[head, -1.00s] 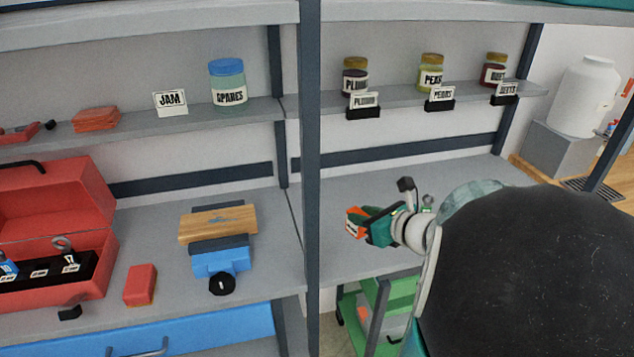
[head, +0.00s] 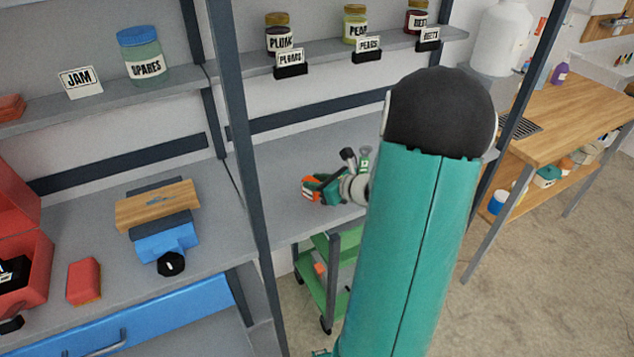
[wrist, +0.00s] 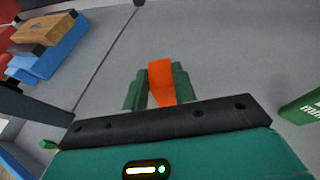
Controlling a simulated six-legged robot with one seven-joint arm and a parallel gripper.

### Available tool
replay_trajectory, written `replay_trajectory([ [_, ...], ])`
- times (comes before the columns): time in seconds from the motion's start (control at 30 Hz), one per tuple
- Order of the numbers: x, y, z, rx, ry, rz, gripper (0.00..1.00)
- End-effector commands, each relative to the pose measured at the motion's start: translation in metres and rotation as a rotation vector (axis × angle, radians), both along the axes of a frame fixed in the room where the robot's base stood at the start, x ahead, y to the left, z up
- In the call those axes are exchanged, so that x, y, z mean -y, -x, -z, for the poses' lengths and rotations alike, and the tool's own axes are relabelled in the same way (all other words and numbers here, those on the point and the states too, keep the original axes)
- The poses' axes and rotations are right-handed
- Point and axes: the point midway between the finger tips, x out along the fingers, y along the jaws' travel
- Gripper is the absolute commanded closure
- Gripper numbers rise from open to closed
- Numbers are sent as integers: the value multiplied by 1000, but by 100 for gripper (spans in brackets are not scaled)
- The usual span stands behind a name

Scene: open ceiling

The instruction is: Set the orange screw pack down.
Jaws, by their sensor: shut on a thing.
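My gripper (head: 318,189) is shut on the orange screw pack (head: 308,188). In the head view they are over the grey shelf (head: 270,152) to the right of the dark upright. In the wrist view the orange pack (wrist: 161,82) sits between the green fingers (wrist: 158,90), with grey shelf surface beyond it. I cannot tell whether the pack touches the shelf. My arm hides the right part of that shelf.
A dark upright post (head: 240,150) stands left of my gripper. Beyond it are a blue vise (head: 165,238) with a wooden block (head: 157,205) and a red block (head: 84,281). Jars stand on the upper shelf (head: 190,88). A green cart (head: 318,285) is below. Bare shelf lies around the gripper.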

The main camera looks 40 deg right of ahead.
Motion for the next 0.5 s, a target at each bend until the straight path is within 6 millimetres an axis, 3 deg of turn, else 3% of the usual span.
replay_trajectory([
  [0.37, 0, 0, 5, 1, 1, 0, 98],
  [0.4, 0, 0, 5, 0, 1, 0, 69],
  [0.5, 0, 0, 5, 0, 1, 0, 51],
])
